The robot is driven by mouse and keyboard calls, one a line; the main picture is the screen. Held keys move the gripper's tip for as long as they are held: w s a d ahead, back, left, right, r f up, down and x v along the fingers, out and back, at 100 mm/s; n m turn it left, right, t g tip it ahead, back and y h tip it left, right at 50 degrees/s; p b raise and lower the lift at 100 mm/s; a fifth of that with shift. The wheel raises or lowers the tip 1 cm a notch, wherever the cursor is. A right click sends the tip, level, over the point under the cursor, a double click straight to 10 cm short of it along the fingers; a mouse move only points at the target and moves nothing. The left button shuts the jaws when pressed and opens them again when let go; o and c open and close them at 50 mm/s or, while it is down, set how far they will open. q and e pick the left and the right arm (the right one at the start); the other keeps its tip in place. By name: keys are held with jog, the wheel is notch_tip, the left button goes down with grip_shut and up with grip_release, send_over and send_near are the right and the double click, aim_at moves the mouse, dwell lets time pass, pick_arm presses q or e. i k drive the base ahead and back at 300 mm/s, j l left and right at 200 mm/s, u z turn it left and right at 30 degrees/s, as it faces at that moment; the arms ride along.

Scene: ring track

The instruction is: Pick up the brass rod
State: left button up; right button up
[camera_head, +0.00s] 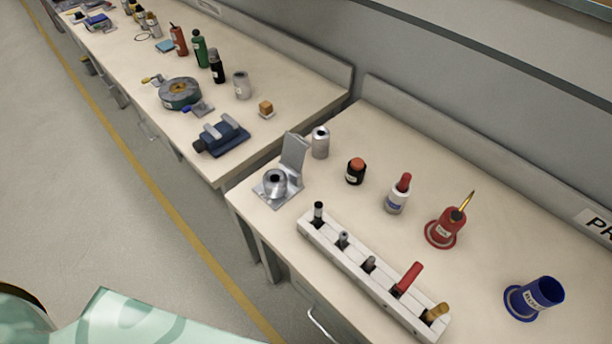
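A white rack (352,266) with a row of slots lies along the front of the near bench. A short brass-coloured rod (437,312) stands in the slot at its near right end, leaning a little. Beside it in the rack is a red-handled piece (409,278). Further along are small grey pieces (368,264) and a taller dark piece with a light band (318,213). Only the upper parts of these show; the rest is hidden in the slots. Neither of my grippers is in view.
Behind the rack stand a red cup (440,235) with a thin yellow tool, a blue cup (535,295), a red-capped bottle (398,198), a black jar (355,175) and a grey can (320,143). A blue vise (222,138) sits on the farther bench. Floor left of the benches is clear.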

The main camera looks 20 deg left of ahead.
aim_at(442, 309)
jog(key=z, duration=0.35)
jog(key=k+z, duration=0.15)
jog(key=z, duration=0.5)
jog(key=k+l, duration=0.05)
